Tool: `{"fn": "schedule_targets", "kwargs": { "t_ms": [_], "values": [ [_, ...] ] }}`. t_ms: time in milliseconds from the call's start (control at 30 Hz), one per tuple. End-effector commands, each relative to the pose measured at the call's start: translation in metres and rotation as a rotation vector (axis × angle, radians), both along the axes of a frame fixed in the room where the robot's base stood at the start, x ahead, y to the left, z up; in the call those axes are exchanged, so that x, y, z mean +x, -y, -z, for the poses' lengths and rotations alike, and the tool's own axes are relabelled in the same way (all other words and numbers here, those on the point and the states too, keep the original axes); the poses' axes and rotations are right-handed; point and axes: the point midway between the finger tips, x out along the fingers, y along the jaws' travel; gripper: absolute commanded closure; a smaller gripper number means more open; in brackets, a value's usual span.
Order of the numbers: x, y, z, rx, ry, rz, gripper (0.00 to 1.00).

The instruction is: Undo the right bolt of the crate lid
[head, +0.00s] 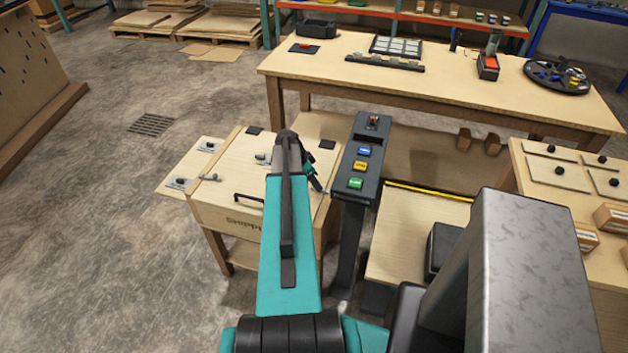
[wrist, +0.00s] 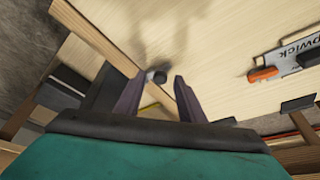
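The crate (head: 230,216) stands left of centre in the head view, with a pale wooden lid (head: 240,155). A bolt (head: 208,177) shows at its left edge; the right edge is partly hidden by my arm. In the wrist view a small dark round knob (wrist: 158,76), seemingly the right bolt, sits at the edge of pale wood. My gripper (wrist: 159,86) is open, its two dark fingers apart on either side of the knob in the picture. I cannot tell whether they touch it. In the head view my gripper (head: 310,172) is over the lid's right side, partly hidden.
A dark console (head: 362,143) with blue, yellow and green buttons stands close right of the crate. A workbench (head: 330,75) is behind. An orange-ended tool (wrist: 265,74) shows on pale wood in the wrist view.

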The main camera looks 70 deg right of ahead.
Motion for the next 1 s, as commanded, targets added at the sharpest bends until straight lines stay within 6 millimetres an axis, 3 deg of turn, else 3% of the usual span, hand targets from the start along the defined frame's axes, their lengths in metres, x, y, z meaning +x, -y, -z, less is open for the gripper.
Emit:
{"fn": "schedule_targets", "kwargs": {
  "t_ms": [100,300,567,1000],
  "values": [
    [0.000,0.000,0.000,0.000,0.000,0.000,0.66],
    [0.000,0.000,0.000,0.000,0.000,0.000,0.99],
    [0.002,0.000,0.000,0.000,0.000,-0.001,1.00],
    [0.031,-0.002,0.000,-0.001,0.002,-0.003,1.00]
  ]
}}
